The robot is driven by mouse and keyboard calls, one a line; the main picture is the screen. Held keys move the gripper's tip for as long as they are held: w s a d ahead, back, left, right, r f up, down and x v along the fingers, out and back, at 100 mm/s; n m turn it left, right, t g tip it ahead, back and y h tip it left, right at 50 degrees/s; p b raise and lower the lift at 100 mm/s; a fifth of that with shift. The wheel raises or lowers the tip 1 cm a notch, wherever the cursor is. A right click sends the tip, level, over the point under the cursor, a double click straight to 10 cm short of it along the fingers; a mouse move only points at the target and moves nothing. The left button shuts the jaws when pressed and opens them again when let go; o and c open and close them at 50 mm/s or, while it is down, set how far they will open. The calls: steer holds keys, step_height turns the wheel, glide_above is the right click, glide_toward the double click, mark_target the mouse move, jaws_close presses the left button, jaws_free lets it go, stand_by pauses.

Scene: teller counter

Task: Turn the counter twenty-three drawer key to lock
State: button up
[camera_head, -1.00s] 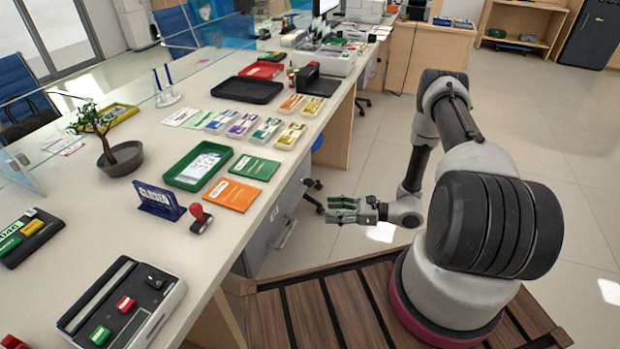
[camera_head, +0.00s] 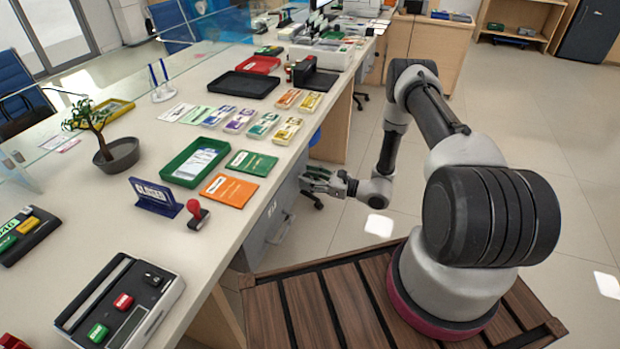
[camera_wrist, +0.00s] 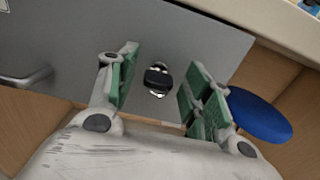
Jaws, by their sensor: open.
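The drawer key (camera_wrist: 157,79) has a dark head and sits in a shiny round lock on the grey drawer front (camera_wrist: 95,30), in the wrist view. My gripper (camera_wrist: 159,88) is open, with one green-padded finger on each side of the key in the picture. The key appears between the fingers, and I cannot tell how far ahead of them it is. In the head view my gripper (camera_head: 318,178) is beside the grey drawer unit (camera_head: 262,232) under the counter edge. The key is not visible in that view.
A metal drawer handle (camera_wrist: 28,78) is left of the lock. A blue round seat (camera_wrist: 258,115) is to the right. The counter (camera_head: 215,262) overhangs the drawers and holds trays, cards, a red stamp (camera_head: 197,214) and a card reader-like device (camera_head: 122,303). Floor right of the drawers is open.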

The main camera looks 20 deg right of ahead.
steer(key=c, duration=1)
steer(key=shift+c, duration=0.2)
steer(key=shift+n, duration=0.3)
steer(key=n, duration=0.3)
steer(key=shift+n, duration=0.3)
steer(key=n, duration=0.4)
steer(key=shift+s+n, duration=0.1)
steer(key=shift+n, duration=0.2)
steer(key=n, duration=0.4)
steer(key=shift+a+f+n, duration=0.1)
steer(key=shift+n, duration=0.2)
steer(key=shift+f+n, duration=0.1)
steer(key=shift+n, duration=2.1)
steer(key=shift+o, duration=0.2)
